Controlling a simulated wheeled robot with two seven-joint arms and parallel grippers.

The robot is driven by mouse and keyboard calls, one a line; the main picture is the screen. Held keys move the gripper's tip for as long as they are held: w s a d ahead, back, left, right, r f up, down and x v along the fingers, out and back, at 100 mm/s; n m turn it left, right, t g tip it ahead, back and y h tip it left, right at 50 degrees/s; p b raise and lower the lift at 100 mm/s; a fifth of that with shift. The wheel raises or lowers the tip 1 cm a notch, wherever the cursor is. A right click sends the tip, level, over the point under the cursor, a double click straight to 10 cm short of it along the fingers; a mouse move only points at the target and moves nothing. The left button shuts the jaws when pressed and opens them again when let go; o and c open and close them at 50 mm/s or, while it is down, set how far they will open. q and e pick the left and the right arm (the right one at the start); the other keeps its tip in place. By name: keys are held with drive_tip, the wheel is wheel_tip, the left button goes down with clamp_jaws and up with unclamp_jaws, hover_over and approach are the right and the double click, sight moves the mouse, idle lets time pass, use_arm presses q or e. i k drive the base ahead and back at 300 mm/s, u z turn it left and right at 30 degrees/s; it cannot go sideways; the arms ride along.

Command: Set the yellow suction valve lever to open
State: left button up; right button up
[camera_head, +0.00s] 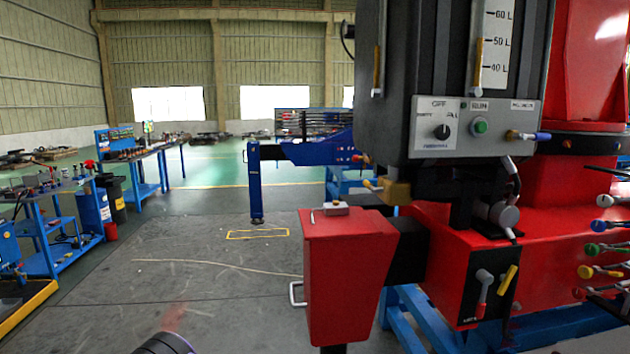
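A lever with a yellow grip (507,280) sits on a black plate (480,298) on the front of the red machine body, at the lower right. Its grip tilts up to the right. Beside it on the same plate is a lever with a red grip and light shaft (484,288). I cannot tell from markings which one is the suction valve lever. Neither gripper shows; only a dark rounded part, probably of my arm, shows at the bottom edge.
The grey control box (400,140) with knob and green button overhangs the levers. A red box (345,265) with a side handle juts out on the left. Several coloured levers (600,250) stick out at the right edge. Open floor (210,285) lies left.

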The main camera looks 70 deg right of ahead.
sight(368, 184)
drive_tip(key=i, duration=0.75)
drive_tip(key=z, duration=1.75)
drive_tip(key=i, duration=4.1)
drive_tip(key=z, duration=1.1)
drive_tip(key=i, duration=1.3)
drive_tip(key=z, duration=3.95)
